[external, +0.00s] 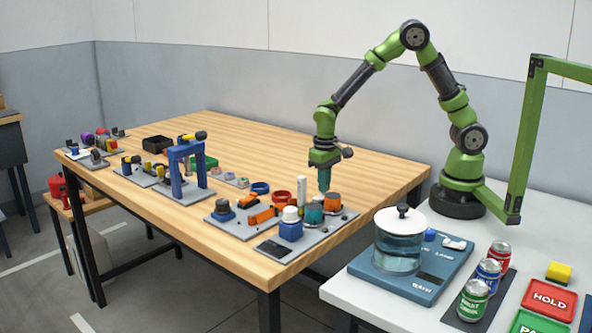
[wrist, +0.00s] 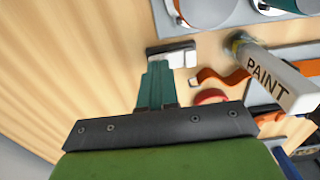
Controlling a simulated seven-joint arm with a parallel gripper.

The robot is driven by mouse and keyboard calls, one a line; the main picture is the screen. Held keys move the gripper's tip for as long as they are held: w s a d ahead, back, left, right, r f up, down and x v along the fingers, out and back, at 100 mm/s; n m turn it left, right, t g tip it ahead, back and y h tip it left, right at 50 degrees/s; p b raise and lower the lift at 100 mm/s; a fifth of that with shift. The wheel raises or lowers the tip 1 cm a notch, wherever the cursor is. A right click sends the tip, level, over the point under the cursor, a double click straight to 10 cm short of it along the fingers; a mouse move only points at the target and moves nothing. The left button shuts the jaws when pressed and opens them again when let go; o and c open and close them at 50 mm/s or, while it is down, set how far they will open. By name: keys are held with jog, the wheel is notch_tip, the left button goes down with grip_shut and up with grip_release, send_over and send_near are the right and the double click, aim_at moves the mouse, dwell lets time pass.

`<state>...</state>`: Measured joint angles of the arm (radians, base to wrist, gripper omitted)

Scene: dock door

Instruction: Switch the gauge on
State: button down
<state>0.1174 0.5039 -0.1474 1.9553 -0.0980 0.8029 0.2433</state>
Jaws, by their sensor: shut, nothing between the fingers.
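My gripper (external: 324,188) points down over the near right part of the wooden table, close to the grey plate of parts. Its green fingers also show in the wrist view (wrist: 157,68), closed together and empty. In the wrist view a small white and dark block (wrist: 173,54) lies just beyond the fingertips; I cannot tell whether they touch. No thing is clearly readable as the gauge. A blue device (external: 375,268) with a small dark display stands on the white table, with a lidded glass vessel (external: 399,253) on it. I cannot tell whether its display is lit.
A white paint marker (wrist: 285,80) lies right of the fingers in the wrist view. The grey plate (external: 318,238) carries blue, orange and teal parts. A blue frame (external: 187,168) stands farther left. Several cans (external: 473,300) stand on the white table. The table's back right is clear.

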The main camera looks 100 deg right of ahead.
jog(key=shift+f, duration=0.35)
jog(key=shift+r, duration=3.55)
jog(key=shift+s+a+f, duration=0.1)
jog(key=shift+s+f, duration=0.1)
jog(key=s+a+r+n+t+y, duration=0.2)
jog(key=s+a+r+n+t, duration=0.3)
jog(key=s+a+r, duration=0.7)
notch_tip(320, 180, up, 4)
jog(key=shift+s+a+r+t, duration=0.1)
jog(key=shift+s+a+t, duration=0.1)
jog(key=shift+s+t, duration=0.9)
jog(key=c, duration=1.8)
grip_release()
jog(key=shift+w, duration=0.1)
jog(key=shift+c, duration=0.2)
